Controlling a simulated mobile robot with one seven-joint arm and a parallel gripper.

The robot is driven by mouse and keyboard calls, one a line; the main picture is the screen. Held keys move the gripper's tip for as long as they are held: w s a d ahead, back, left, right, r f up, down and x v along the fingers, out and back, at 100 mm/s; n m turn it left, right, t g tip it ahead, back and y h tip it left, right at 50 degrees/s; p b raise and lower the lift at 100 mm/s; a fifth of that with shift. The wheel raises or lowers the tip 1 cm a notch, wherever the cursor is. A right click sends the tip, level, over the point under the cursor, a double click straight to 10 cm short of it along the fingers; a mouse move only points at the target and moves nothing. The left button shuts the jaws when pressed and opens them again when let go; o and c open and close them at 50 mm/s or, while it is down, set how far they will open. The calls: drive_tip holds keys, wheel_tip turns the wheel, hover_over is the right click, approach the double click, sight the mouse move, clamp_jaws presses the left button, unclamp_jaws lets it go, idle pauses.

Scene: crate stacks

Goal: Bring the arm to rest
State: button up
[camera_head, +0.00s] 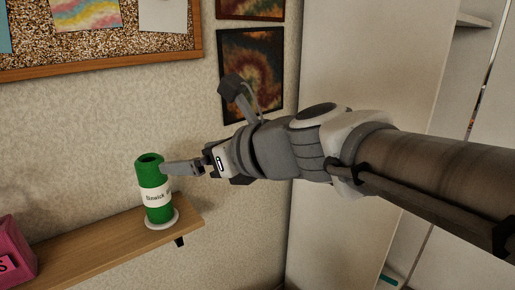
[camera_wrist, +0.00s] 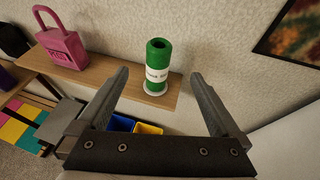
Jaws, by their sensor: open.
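My gripper (camera_head: 166,168) reaches in from the right in the head view, with its fingertips close to a green cylinder with a white label (camera_head: 155,190). In the wrist view my gripper (camera_wrist: 162,85) is open, its two fingers apart with nothing between them. There the green cylinder (camera_wrist: 158,58) stands upright beyond the fingertips. It stands on a white round disc (camera_head: 163,220) near the right end of a wooden wall shelf (camera_head: 100,247). Whether a finger touches the cylinder cannot be told from the head view.
A pink padlock-shaped object (camera_wrist: 64,47) stands on the shelf to the left. Below the shelf are a blue bin (camera_wrist: 121,123) and a yellow bin (camera_wrist: 148,129). A cork board (camera_head: 110,40) and framed pictures (camera_head: 251,75) hang on the wall. A tall pale cabinet (camera_head: 365,60) stands at right.

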drive_tip(key=s+d+f+n+g+h, duration=0.1)
drive_tip(key=s+d+f+n+h, duration=0.3)
drive_tip(key=d+n, duration=0.4)
drive_tip(key=s+d+f+n+g+h, duration=0.1)
drive_tip(key=s+d+f+n+h, duration=0.2)
drive_tip(key=d+f+n, duration=0.35)
drive_tip(key=s+d+f+n+h, duration=0.3)
drive_tip(key=s+d+f+n, duration=0.1)
drive_tip(key=d+n, duration=0.55)
wheel_tip(320, 180, up, 23)
drive_tip(key=d+n+p, duration=0.1)
drive_tip(key=p, duration=2.2)
drive_tip(key=shift+s+d+g+h, duration=0.2)
drive_tip(key=shift+g+h, duration=0.1)
drive_tip(key=shift+h, duration=0.1)
